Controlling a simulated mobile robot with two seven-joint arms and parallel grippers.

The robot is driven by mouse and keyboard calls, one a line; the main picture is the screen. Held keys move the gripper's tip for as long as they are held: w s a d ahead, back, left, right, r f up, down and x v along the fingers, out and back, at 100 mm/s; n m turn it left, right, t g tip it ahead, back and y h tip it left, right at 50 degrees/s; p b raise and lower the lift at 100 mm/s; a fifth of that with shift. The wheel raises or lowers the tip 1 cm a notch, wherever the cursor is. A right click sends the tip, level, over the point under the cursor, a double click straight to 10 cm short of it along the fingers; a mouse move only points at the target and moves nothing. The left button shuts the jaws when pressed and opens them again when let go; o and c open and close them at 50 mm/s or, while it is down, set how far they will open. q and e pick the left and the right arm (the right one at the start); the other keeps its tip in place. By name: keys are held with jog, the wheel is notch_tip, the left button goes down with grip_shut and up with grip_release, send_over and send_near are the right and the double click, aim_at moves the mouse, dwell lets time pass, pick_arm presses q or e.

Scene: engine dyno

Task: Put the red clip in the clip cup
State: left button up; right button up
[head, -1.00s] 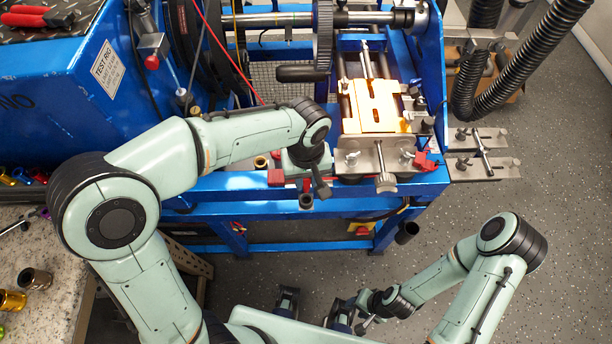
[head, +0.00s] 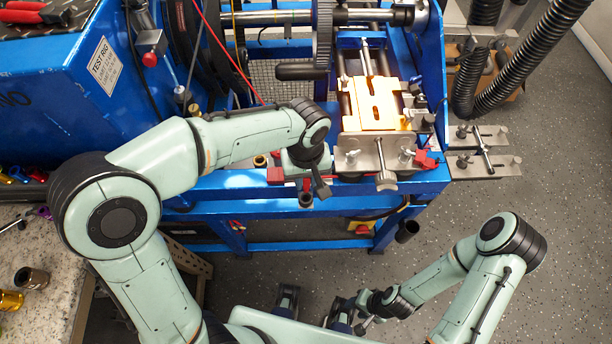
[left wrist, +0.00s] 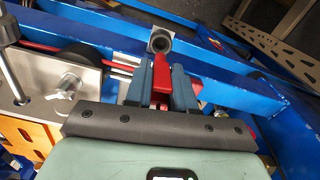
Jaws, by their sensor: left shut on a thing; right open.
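My left gripper (head: 307,184) is at the front edge of the blue rig, and its fingers show in the left wrist view (left wrist: 161,82). It is shut on the red clip (left wrist: 161,70), which sticks out beyond the fingertips. The clip cup (head: 306,201) is a small dark round holder at the rig's front edge. Its round opening (left wrist: 159,41) lies just beyond the clip's tip in the left wrist view. I cannot tell whether the clip touches the rim. My right gripper (head: 338,314) is low at the bottom of the head view, partly hidden, open and away from the rig.
A steel bracket (head: 362,154) with wing nuts stands right of the left gripper, with an orange block (head: 374,105) behind it.

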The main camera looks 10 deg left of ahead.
aim_at(306, 191)
pick_arm(q)
jog(key=shift+f+b, duration=1.2)
jog(key=shift+f, duration=0.55)
jog(key=shift+f+b, duration=1.2)
jog(key=shift+f, duration=0.4)
jog(key=o, duration=0.9)
jog(key=shift+o, duration=0.2)
jog(key=shift+r, duration=0.1)
jog(key=shift+r+p, duration=2.9)
jog(key=shift+r, duration=0.8)
jog(key=shift+f, duration=0.1)
